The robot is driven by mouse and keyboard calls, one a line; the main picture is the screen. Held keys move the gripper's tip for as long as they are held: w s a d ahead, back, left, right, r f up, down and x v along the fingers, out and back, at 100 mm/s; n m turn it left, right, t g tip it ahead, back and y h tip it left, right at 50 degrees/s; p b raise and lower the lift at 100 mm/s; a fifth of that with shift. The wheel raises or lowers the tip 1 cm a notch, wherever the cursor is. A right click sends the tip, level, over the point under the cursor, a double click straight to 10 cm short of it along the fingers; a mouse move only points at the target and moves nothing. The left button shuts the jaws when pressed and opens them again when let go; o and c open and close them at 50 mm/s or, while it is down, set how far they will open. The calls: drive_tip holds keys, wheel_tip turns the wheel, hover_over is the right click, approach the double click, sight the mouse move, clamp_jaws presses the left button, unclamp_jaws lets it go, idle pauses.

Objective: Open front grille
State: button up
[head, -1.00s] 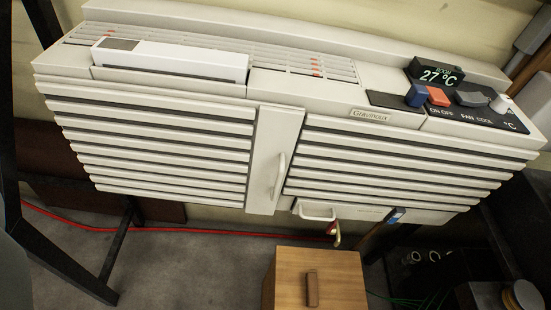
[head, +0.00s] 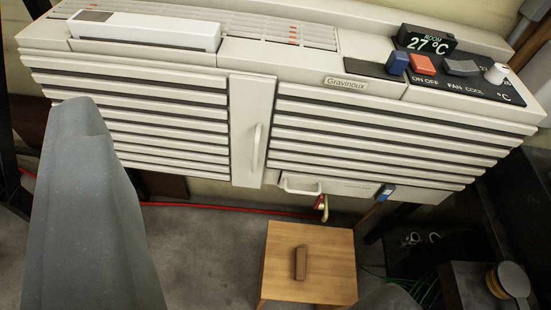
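The front grille (head: 385,136) is the slatted cream face of the wall unit. Its slats run on both sides of a plain vertical strip (head: 248,105) that carries an upright white handle (head: 257,147). The grille looks closed. My gripper (head: 238,198) shows as two grey fingers, a large one at the left and only a tip at the bottom right. They are wide apart with nothing between them. The left finger covers part of the left slats. I cannot tell how far the fingers are from the handle.
The unit's top has a white flap (head: 145,31), a temperature display (head: 427,43) and switches. Below it are a small handle (head: 301,186), a padlock (head: 322,206) and a blue tag (head: 385,192). A dark box (head: 462,285) is at right.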

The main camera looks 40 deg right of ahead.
drive_tip(key=shift+d, duration=0.1)
drive_tip(key=w+a+f+m+y+p, duration=0.1)
drive_tip(key=w+a+f+p, duration=0.2)
drive_tip(key=w+f, duration=0.35)
drive_tip(key=w+a+f+m+p, duration=0.2)
drive_tip(key=w+a+f, duration=0.1)
drive_tip(key=w, duration=0.7)
drive_tip(key=w+d+f+m+h+p, duration=0.2)
drive_tip(key=w+f+m+h+p, duration=0.3)
drive_tip(key=f, duration=0.6)
drive_tip(key=m+g+h+p, duration=0.1)
drive_tip(key=g+h+p, duration=0.25)
drive_tip(key=h, duration=0.55)
approach(254, 158)
drive_tip(key=shift+t, duration=0.35)
drive_tip(key=x, duration=0.9)
drive_tip(key=shift+s+d+f, duration=0.1)
drive_tip(key=shift+s+f, duration=0.05)
